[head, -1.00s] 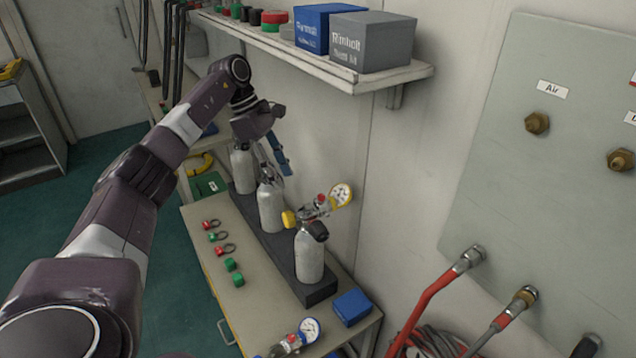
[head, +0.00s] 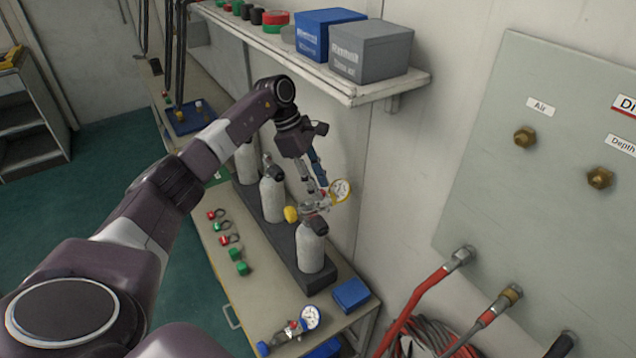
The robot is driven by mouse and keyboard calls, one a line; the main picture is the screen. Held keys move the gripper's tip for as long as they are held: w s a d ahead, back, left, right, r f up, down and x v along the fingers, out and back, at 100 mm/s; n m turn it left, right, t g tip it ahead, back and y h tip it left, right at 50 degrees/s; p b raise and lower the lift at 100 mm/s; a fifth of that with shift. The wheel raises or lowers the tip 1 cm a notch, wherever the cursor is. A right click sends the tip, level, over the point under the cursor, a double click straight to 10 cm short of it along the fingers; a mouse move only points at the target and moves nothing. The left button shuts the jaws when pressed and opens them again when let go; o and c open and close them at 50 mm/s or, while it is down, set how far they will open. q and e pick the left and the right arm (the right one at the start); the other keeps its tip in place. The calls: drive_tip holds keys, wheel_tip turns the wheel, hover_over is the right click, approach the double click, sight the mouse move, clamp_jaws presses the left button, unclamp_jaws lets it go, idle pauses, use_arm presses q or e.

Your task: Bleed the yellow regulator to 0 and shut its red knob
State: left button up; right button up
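The yellow regulator (head: 313,208) sits on top of the nearest silver cylinder (head: 311,250). It has a yellow handwheel (head: 291,214) on its left and a yellow-rimmed gauge (head: 340,190) on its right. Its small red knob (head: 323,193) shows near the gauge, partly crowded by my fingers. The gauge reading is too small to tell. My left gripper (head: 312,184) points down just above the regulator, fingers apart, with nothing visible between them. I cannot tell whether a finger touches the regulator. My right gripper is out of view.
More cylinders (head: 272,197) stand in the dark rack behind. A blue regulator (head: 293,330) lies at the table's front, near a blue box (head: 350,294). Red and green caps (head: 237,254) lie left of the rack. A shelf (head: 350,90) overhangs above; a wall panel (head: 545,190) stands right.

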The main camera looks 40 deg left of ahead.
use_arm(q)
drive_tip(key=c, duration=0.7)
clamp_jaws()
